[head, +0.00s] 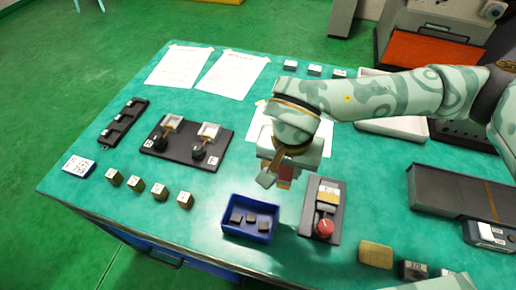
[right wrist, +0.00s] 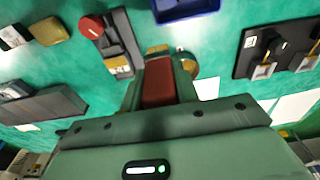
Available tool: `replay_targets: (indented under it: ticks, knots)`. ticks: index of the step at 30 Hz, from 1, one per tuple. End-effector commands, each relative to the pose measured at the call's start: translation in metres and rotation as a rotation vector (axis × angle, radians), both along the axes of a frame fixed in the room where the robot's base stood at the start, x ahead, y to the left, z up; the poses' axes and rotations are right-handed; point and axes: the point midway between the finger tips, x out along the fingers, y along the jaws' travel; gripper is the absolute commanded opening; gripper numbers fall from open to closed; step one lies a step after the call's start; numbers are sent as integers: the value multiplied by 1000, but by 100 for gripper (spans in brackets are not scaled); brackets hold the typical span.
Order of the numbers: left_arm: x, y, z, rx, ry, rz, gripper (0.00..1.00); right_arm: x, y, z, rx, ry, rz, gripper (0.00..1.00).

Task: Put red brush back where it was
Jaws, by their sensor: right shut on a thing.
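The red brush (right wrist: 158,82) shows as a dark red block between the two fingers of my right gripper (right wrist: 160,70) in the right wrist view. In the head view a small part of the red brush (head: 286,172) shows at the fingertips of my right gripper (head: 277,178), which is shut on it. The gripper points down above the table, behind the blue tray and the switch plate as seen from the head. Most of the brush is hidden by the fingers. My left gripper is not in view.
A blue tray (head: 232,228) holds small dark pieces. A grey plate (head: 308,222) carries a red knob (head: 325,227). A dark fixture board (head: 178,148), several brass cubes (head: 160,191) and paper sheets (head: 232,72) lie left. A grey slab (head: 440,190) lies right.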

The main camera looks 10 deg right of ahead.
Motion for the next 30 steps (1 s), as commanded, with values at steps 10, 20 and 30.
replay_targets:
  ticks: [10, 20, 30]
  knots:
    - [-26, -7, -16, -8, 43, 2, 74, 78, -6, -40, -4, -7, -7, 8]
    - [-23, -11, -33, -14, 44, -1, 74, 126, -10, -92, -5, -8, -1, 8]
    - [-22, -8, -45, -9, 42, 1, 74, 133, -10, -130, -4, -7, -1, 8]
